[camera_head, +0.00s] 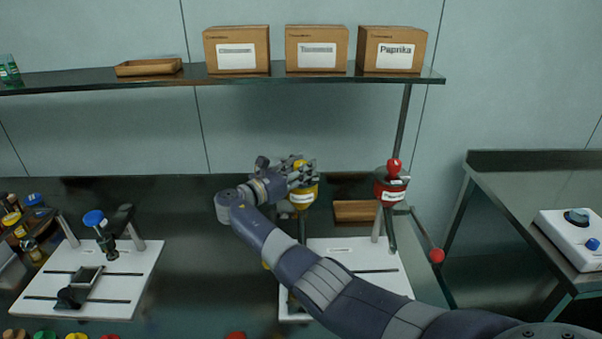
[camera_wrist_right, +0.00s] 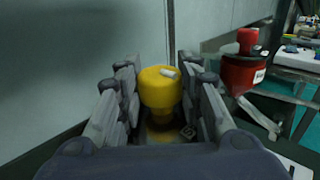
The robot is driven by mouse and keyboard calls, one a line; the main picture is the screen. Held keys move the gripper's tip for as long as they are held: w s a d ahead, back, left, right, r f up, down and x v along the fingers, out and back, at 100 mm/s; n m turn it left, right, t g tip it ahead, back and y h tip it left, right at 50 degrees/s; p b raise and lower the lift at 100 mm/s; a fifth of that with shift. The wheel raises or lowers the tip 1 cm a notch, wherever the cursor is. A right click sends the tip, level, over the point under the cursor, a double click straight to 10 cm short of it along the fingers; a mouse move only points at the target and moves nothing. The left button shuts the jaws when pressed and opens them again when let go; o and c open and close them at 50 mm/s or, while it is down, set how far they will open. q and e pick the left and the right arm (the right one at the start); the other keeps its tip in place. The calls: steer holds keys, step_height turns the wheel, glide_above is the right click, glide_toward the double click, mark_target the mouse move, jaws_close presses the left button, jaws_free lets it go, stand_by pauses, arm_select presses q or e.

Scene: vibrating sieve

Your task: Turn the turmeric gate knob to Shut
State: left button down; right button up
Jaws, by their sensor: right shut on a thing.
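The yellow knob (camera_wrist_right: 160,88) tops a yellow-banded hopper (camera_head: 303,197) with a white label in the middle of the head view; the label is too small to read. My right gripper (camera_head: 301,170) is at the top of this hopper. In the right wrist view its fingers (camera_wrist_right: 157,100) stand on both sides of the yellow knob and are shut on it. A white mark shows on the knob's top, towards the right. The fingers hide much of the knob in the head view. My left gripper is not in view.
A red hopper with a red knob (camera_head: 394,167) stands close on the right, with a red ball-ended lever (camera_head: 437,255) beside it. A shelf (camera_head: 270,80) with several labelled boxes runs above. A white board with a blue-knobbed fixture (camera_head: 94,218) lies left.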

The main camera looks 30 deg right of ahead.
steer(key=shift+r, duration=0.15)
steer(key=o, duration=1.1)
steer(key=v, duration=1.2)
steer(key=shift+w, duration=0.1)
